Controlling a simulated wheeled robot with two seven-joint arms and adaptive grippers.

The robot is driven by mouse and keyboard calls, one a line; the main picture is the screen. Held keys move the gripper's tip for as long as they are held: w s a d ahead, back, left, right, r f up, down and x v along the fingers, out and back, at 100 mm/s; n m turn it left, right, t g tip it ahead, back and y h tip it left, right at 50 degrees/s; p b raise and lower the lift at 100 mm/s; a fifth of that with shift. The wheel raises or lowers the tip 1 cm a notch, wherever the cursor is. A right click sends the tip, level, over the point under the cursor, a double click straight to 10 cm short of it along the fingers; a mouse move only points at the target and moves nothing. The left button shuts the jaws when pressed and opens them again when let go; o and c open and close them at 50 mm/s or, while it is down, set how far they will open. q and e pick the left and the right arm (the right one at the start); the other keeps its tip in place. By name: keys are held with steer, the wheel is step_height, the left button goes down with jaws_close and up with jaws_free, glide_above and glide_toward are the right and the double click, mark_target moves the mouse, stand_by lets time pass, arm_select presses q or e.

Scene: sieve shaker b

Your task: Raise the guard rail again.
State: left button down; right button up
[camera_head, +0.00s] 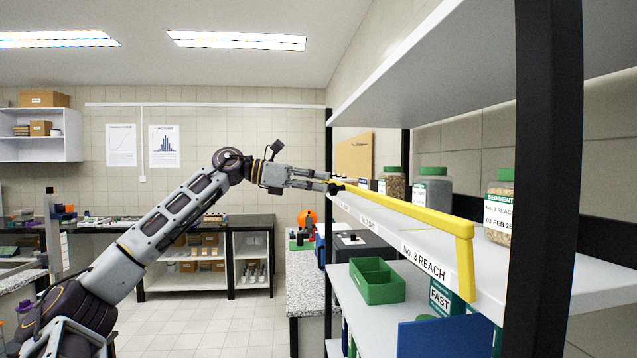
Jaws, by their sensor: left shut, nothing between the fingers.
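The yellow guard rail (408,211) runs along the front of the shelf board (495,262). Its long bar stands a little above the board's edge, and its near end bends down in front of the edge. My left gripper (333,187) is shut and empty at the rail's far end, its fingertips against or very near the bar; I cannot tell if they touch. My right gripper is not in view.
Green-lidded jars (432,190) stand on the board behind the rail. A dark upright post (541,180) rises at the near right. Below are a green divided bin (377,281) and a blue panel (445,337). Open floor (205,322) lies left of the shelf.

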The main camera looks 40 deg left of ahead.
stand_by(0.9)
arm_select(q)
steer(key=s+a+r+b, duration=0.1)
steer(key=s+a+r, duration=0.4)
steer(key=s+a, duration=0.2)
steer(key=shift+s+a+r, duration=0.2)
steer(key=shift+s+r, duration=0.05)
steer(key=shift+s, duration=0.85)
stand_by(0.4)
